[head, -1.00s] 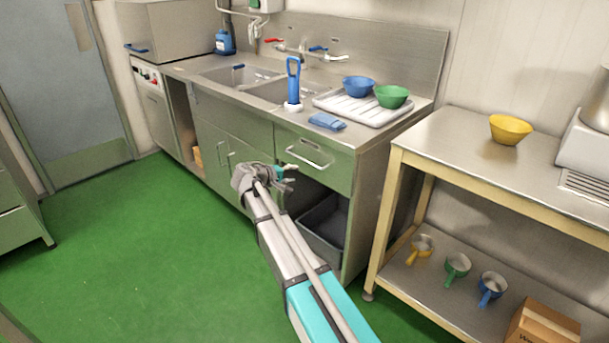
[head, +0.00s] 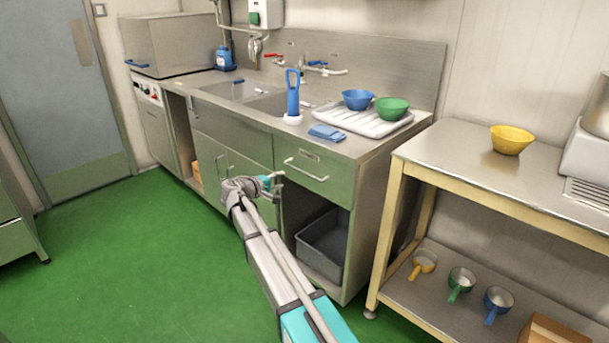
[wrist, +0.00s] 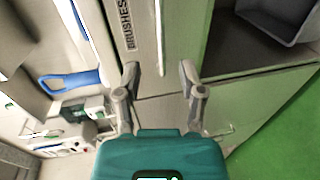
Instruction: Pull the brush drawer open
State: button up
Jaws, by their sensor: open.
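The brush drawer (head: 320,182) is a grey steel front under the right end of the sink counter. It looks shut, with a bar handle (head: 305,171) across it. In the wrist view the drawer carries a "BRUSHES" label (wrist: 127,25), and the handle (wrist: 160,38) runs up the picture, its near end between the finger lines. My gripper (head: 279,190) is in front of the cabinet, just left of and below the handle. In the wrist view my gripper (wrist: 160,82) has its two fingers apart, with nothing held between them. Contact with the handle cannot be told.
Below the drawer is an open bay with a grey bin (head: 322,245). Cabinet doors (head: 215,165) are to the left. A steel table (head: 470,170) with yellow legs stands close on the right. The green floor (head: 140,250) is clear at left.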

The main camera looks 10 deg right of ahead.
aim_at(304, 173)
jog(key=b+x, duration=0.2)
jog(key=x, duration=1.1)
jog(key=shift+b, duration=0.3)
grip_shut()
